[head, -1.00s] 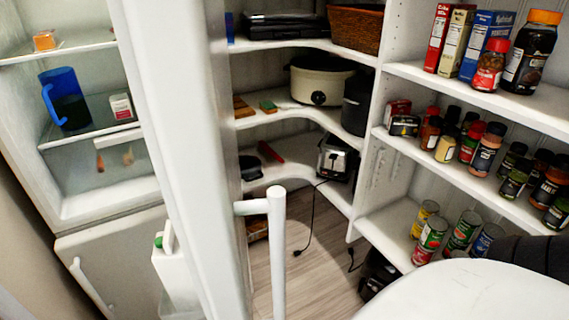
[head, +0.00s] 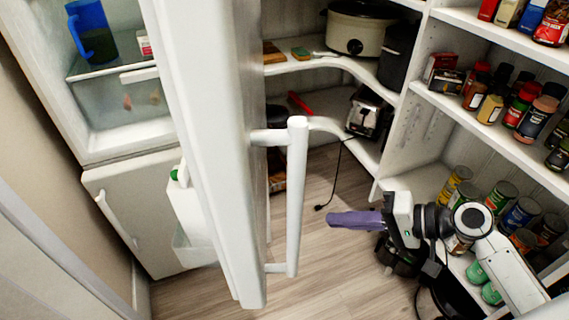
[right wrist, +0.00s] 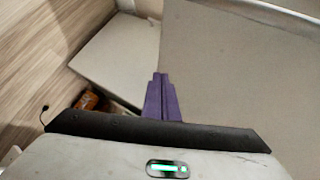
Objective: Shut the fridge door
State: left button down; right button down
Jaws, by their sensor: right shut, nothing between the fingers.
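The white fridge door (head: 205,130) stands open, seen nearly edge-on in the middle of the head view. Its vertical bar handle (head: 297,200) is on the side facing right. The fridge interior (head: 110,100) shows at left, open to view. My right gripper (head: 332,220) has purple fingers and is to the right of the handle, apart from it in the picture, pointing left. In the right wrist view the fingers (right wrist: 158,80) are shut together and empty. A broad pale surface fills that view's right side; I cannot tell surely whether it is the door. My left gripper is out of view.
Below the fridge compartment is a closed lower door (head: 140,220). A blue pitcher (head: 90,35) stands inside the fridge. Corner shelves with a slow cooker (head: 360,28), a toaster (head: 365,112), spice jars and cans are behind and right. Wood floor (head: 330,275) is clear below the handle.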

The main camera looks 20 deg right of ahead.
notch_tip(320, 180, up, 12)
jog(key=y, duration=0.4)
jog(key=n+g+y+b, duration=0.1)
jog(key=n+g+y, duration=0.2)
jog(key=g+y, duration=0.1)
send_near(256, 160)
jog(key=shift+t, duration=0.4)
jog(key=p+x, duration=0.2)
jog(key=x, duration=0.3)
jog(key=shift+s+a+r+p, duration=0.1)
jog(key=shift+s+a+p, duration=0.05)
jog(key=shift+a+p, duration=0.2)
jog(key=shift+a, duration=0.45)
